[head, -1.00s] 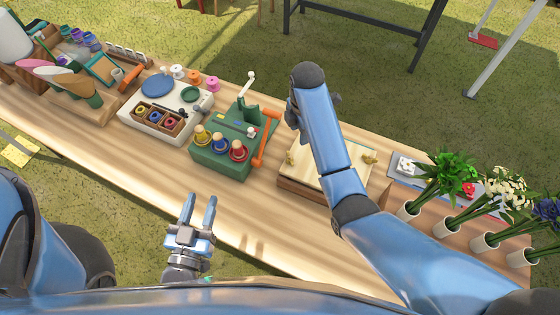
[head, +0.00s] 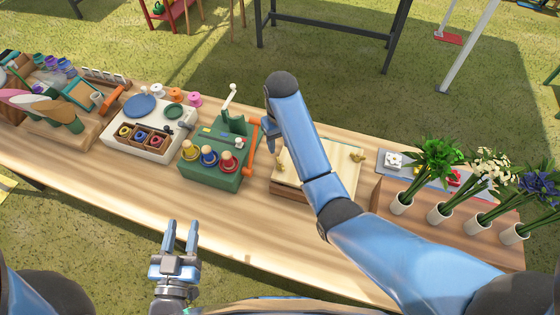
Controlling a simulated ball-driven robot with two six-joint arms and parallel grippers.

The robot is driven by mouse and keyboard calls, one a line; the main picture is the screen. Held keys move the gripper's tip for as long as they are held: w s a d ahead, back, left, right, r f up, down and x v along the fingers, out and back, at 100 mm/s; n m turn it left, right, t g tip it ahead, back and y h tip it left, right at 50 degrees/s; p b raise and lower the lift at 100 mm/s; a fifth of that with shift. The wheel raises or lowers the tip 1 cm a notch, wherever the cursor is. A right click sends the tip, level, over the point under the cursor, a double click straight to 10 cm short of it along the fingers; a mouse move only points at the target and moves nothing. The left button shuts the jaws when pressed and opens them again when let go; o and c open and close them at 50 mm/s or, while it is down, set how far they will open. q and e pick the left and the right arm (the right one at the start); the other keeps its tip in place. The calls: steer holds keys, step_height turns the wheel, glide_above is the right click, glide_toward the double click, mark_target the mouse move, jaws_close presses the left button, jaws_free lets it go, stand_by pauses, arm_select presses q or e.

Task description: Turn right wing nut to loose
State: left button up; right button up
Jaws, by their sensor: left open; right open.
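A pale wooden press board (head: 318,166) lies on the bench right of centre. Its right wing nut (head: 358,156), small and brass-coloured, stands at the board's right side. Another brass wing nut (head: 280,151) shows at its left side, beside my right arm. My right arm reaches across the board. Only a small blue part of my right gripper (head: 269,128) shows, left of the forearm and well left of the right wing nut; the rest is hidden. My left gripper (head: 181,232) is open and empty at the bench's front edge.
A green device (head: 213,172) with coloured knobs and an orange handle stands left of the board. Potted flowers (head: 402,201) stand on a wooden block (head: 375,193) to the right. The bench front between is clear (head: 235,215).

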mark_target(280, 163)
step_height(280, 163, down, 10)
steer(key=shift+f, duration=0.2)
stand_by(0.3)
steer(key=shift+c, duration=0.2)
jaws_close()
